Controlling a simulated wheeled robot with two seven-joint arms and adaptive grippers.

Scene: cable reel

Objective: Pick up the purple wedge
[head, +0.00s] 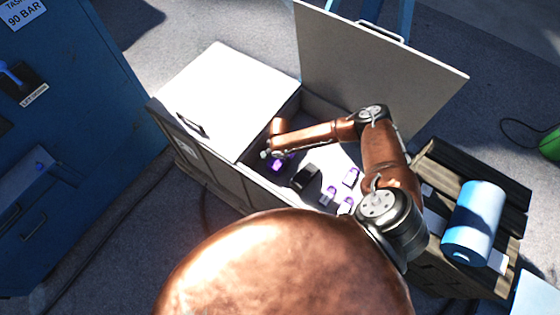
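Several small purple items lie in the open right part of a grey chest (248,185). One purple piece (277,165) is at the left of the opening, just under the end of my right arm. It may be the wedge, but its shape is too small to tell. Other purple-and-white pieces (350,177) lie further right. My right arm reaches in from the right. Its gripper (267,153) is small and partly hidden near the left purple piece; whether it is open or holds anything cannot be seen. My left gripper is not in view.
A black block (305,178) lies in the chest among the purple pieces. The chest's left lid (225,95) is closed; its right lid (370,75) stands raised behind. A wooden crate (483,272) with a blue roll (474,222) is at right, a blue cabinet (75,130) at left.

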